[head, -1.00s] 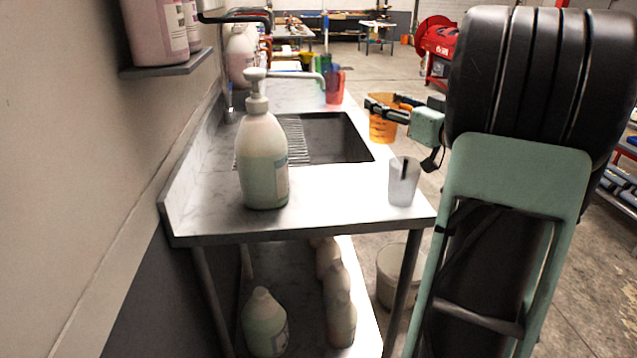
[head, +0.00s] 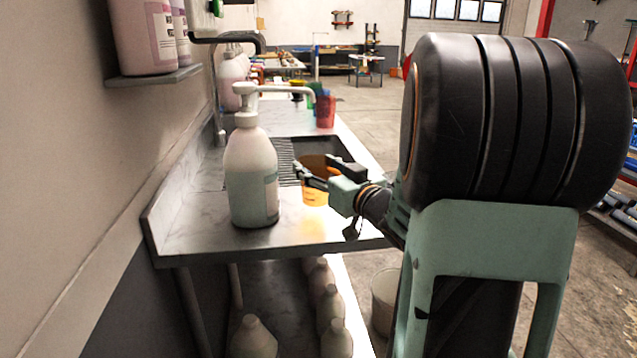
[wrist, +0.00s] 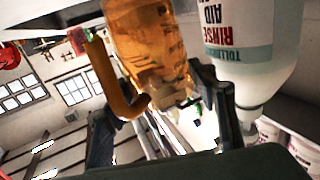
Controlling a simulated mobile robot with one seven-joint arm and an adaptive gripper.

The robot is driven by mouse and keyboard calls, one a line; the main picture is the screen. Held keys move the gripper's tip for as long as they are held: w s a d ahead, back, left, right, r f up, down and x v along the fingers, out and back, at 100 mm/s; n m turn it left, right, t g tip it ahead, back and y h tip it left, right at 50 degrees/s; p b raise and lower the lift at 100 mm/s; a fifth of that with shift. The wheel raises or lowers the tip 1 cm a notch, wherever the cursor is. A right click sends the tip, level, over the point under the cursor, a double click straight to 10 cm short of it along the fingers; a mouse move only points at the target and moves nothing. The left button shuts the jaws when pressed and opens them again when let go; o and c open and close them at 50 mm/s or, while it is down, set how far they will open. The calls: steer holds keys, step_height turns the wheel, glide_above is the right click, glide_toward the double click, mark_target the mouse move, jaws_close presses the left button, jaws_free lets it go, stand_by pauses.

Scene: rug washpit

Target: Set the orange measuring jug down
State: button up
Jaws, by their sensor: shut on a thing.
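The orange measuring jug (head: 315,197) is over the counter near the front of the sink, partly hidden behind my gripper (head: 318,172). My gripper is shut on the jug. In the wrist view the jug (wrist: 147,45) is see-through orange with a solid orange handle (wrist: 108,75), and my gripper (wrist: 165,120) is around its lower part in the picture. An orange tint shows on the counter below the jug. I cannot tell whether its base touches the counter.
A large pump bottle (head: 251,180) stands on the counter (head: 195,230) just left of the jug; its rinse aid label (wrist: 232,30) shows in the wrist view. The sink (head: 335,150) lies behind. A red jug (head: 325,112) stands farther back. The counter's front right is clear.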

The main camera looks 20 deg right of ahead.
steer(key=shift+d+f, duration=0.15)
steer(key=shift+f, duration=1.1)
steer(key=shift+f, duration=0.1)
steer(key=o, duration=1.1)
steer(key=shift+b, duration=0.3)
steer(key=shift+o, duration=0.2)
steer(key=shift+s+d, duration=0.1)
steer(key=shift+s, duration=0.2)
steer(key=s, duration=0.3)
steer(key=s+p, duration=0.1)
steer(key=s, duration=0.3)
steer(key=s+d, duration=0.1)
steer(key=s, duration=0.3)
steer(key=shift+s+p, duration=0.2)
steer(key=shift+p, duration=0.15)
steer(key=shift+d, duration=0.1)
